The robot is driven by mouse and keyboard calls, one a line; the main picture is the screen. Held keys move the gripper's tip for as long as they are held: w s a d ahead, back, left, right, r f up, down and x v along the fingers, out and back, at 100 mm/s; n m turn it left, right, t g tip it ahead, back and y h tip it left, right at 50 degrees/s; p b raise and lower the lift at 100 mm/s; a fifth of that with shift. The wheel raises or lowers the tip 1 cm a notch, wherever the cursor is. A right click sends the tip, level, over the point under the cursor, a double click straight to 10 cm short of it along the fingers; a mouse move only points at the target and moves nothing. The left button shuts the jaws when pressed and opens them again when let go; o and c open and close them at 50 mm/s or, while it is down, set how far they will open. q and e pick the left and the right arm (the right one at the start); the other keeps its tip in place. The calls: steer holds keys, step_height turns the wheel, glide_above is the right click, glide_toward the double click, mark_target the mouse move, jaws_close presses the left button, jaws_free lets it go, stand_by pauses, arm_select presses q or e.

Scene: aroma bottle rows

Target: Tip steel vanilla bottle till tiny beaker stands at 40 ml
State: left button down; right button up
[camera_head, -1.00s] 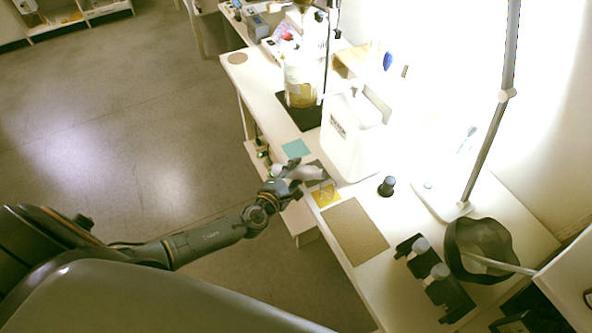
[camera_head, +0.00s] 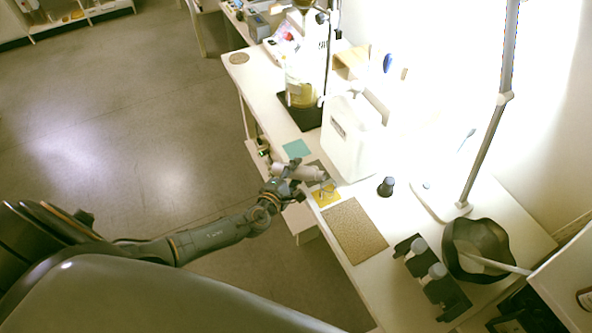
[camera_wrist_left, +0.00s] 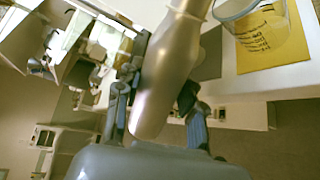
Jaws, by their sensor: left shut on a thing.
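The steel bottle (camera_head: 308,173) lies nearly on its side in my left gripper (camera_head: 287,182), its neck end pointing right towards the tiny beaker (camera_head: 327,187). In the left wrist view the gripper's fingers (camera_wrist_left: 160,85) are shut around the bottle's grey body (camera_wrist_left: 165,75), and its neck runs out of the top edge. The clear beaker (camera_wrist_left: 262,28) stands on a yellow mat (camera_head: 322,201) near the table's front edge. Small dark markings show through or on the beaker. Its liquid level and any stream are too small to tell. My right gripper is out of view.
A white box-like container (camera_head: 348,140) stands behind the beaker. A dark small bottle (camera_head: 386,187) is to its right. A brown mat (camera_head: 355,231) lies bare in front. A black rack (camera_head: 447,297) with grey-topped bottles, a lamp stand (camera_head: 482,150) and a dark bin (camera_head: 480,250) are farther right.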

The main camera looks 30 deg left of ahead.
arm_select(q)
steer(key=shift+d+r+m+y+p, duration=0.15)
steer(key=shift+r+m+y+p, duration=0.3)
steer(key=shift+p, duration=0.9)
stand_by(0.4)
steer(key=shift+f+h+b, duration=0.15)
steer(key=shift+h+b, duration=0.2)
steer(key=shift+b, duration=0.1)
steer(key=shift+r+m+p, duration=0.45)
steer(key=shift+r+p, duration=0.15)
steer(key=shift+p, duration=1.15)
stand_by(3.0)
stand_by(0.5)
steer(key=f+n+b, duration=0.1)
steer(key=b, duration=0.2)
steer(key=shift+f, duration=0.25)
steer(key=shift+f+n+b, duration=0.2)
steer(key=shift+n+b, duration=0.2)
steer(key=shift+b, duration=0.15)
